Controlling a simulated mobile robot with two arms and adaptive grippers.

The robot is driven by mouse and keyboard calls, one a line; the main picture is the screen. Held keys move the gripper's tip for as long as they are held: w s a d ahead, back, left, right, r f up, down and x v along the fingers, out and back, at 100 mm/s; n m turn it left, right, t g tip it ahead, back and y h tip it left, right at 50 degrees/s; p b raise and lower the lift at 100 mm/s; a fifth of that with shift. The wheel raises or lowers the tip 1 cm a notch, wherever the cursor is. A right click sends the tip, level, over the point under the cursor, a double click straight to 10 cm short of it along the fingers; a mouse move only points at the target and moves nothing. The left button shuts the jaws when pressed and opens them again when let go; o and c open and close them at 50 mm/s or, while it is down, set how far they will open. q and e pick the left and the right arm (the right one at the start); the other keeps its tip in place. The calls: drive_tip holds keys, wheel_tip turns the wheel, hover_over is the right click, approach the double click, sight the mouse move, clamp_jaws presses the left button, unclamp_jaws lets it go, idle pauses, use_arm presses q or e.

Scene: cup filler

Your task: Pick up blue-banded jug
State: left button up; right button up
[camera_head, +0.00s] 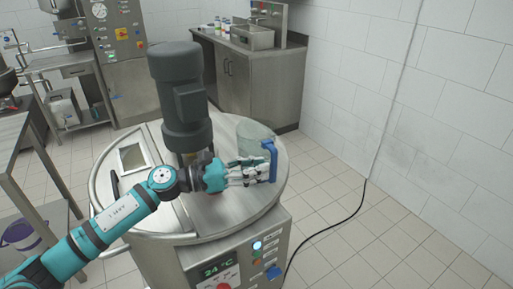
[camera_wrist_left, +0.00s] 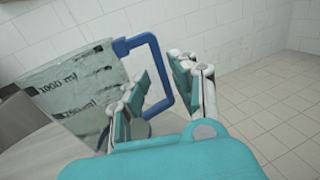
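The blue-banded jug (camera_head: 254,134) is a clear jug with a blue handle, standing on the round steel lid of the machine (camera_head: 225,213). In the left wrist view the jug (camera_wrist_left: 75,88) shows dark volume marks on its side, and its blue handle (camera_wrist_left: 158,55) lies between the fingers. My left gripper (camera_head: 262,174) is at the handle side of the jug. In the left wrist view my left gripper (camera_wrist_left: 165,85) is open, its fingers on either side of the handle with a gap visible. The jug's lower part is partly hidden by the fingers. My right gripper is not in view.
A dark grey motor (camera_head: 181,95) stands on the lid just left of the jug. A control panel (camera_head: 225,275) is on the machine's front. A steel cabinet (camera_head: 262,85) stands behind. The tiled floor to the right is free except for a black cable (camera_head: 330,228).

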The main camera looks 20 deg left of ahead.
sight(272, 181)
use_arm(q)
drive_tip(key=p+x, duration=0.1)
drive_tip(key=x, duration=0.3)
drive_tip(key=shift+r+p, duration=0.15)
drive_tip(key=shift+p, duration=0.25)
drive_tip(key=shift+w+d, duration=0.15)
drive_tip(key=shift+d, duration=0.1)
drive_tip(key=shift+a, duration=0.1)
drive_tip(key=shift+c, duration=0.4)
clamp_jaws()
